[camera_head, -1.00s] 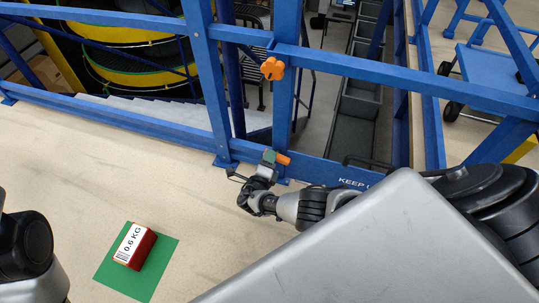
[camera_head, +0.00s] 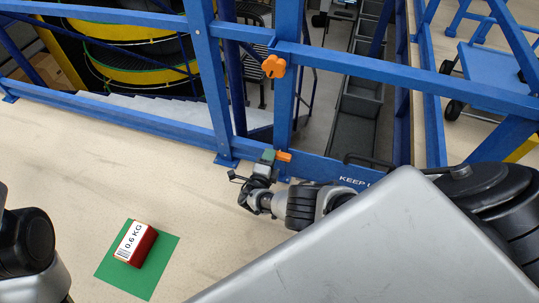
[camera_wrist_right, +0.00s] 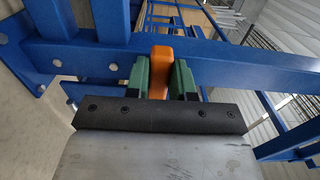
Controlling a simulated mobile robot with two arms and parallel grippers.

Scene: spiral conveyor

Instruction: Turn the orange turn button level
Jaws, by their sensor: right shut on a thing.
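The orange turn button (camera_head: 285,157) is a small bar at the foot of the blue gate post, above the base rail. In the head view it looks near level, with its right end slightly low. My right gripper (camera_head: 268,156) is shut on it. In the right wrist view the green-padded fingers (camera_wrist_right: 160,80) stand on both sides of the orange button (camera_wrist_right: 160,60), which hides its far part. My left arm shows only partly at the lower left of the head view, and its gripper is out of view.
An orange lobed knob (camera_head: 273,66) sits higher on the blue frame (camera_head: 200,70). A red box (camera_head: 135,244) marked 0.6 KG lies on a green mat (camera_head: 150,284) on the floor. Black and yellow spiral conveyor (camera_head: 130,50) and grey bins (camera_head: 352,135) stand behind the frame.

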